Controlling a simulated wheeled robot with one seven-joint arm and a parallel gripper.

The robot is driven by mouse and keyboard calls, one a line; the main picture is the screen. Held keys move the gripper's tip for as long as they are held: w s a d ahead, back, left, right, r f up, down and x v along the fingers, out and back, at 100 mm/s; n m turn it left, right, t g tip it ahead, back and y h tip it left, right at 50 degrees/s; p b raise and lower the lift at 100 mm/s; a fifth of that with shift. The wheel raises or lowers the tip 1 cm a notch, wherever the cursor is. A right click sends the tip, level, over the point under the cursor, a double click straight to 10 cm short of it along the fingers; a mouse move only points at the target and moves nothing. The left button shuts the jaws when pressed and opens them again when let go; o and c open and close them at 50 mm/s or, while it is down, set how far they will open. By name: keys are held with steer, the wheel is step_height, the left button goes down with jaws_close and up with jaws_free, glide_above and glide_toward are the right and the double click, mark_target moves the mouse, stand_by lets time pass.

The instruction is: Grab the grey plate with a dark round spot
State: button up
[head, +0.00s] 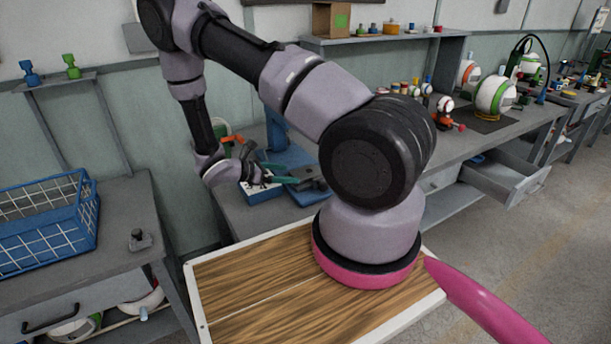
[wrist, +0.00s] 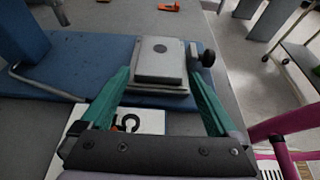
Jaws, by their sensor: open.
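The grey plate with a dark round spot (wrist: 160,67) lies on top of a grey block on a blue base, in the upper middle of the wrist view. A dark knob (wrist: 208,58) sticks out at its right. My gripper (wrist: 158,82) has two teal fingers, spread open, one on each side of the plate's near end. I cannot tell how high the tips are above it. In the head view, my gripper (head: 294,181) reaches to the grey and blue device (head: 312,186) on the far bench; the spot is too small to make out there.
A white card with a black mark (wrist: 128,122) lies below the fingers. A blue upright (wrist: 20,35) stands at the left with a bent metal rod near it. Orange pieces (wrist: 169,6) lie farther back. A blue wire basket (head: 45,218) stands on the left bench.

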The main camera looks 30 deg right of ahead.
mark_target(303, 173)
steer(key=x, duration=0.5)
steer(key=shift+w+d, duration=0.1)
steer(key=shift+d, duration=0.1)
steer(key=shift+r, duration=0.1)
steer(key=c, duration=1.5)
steer(key=shift+o, duration=0.2)
steer(key=shift+r, duration=0.1)
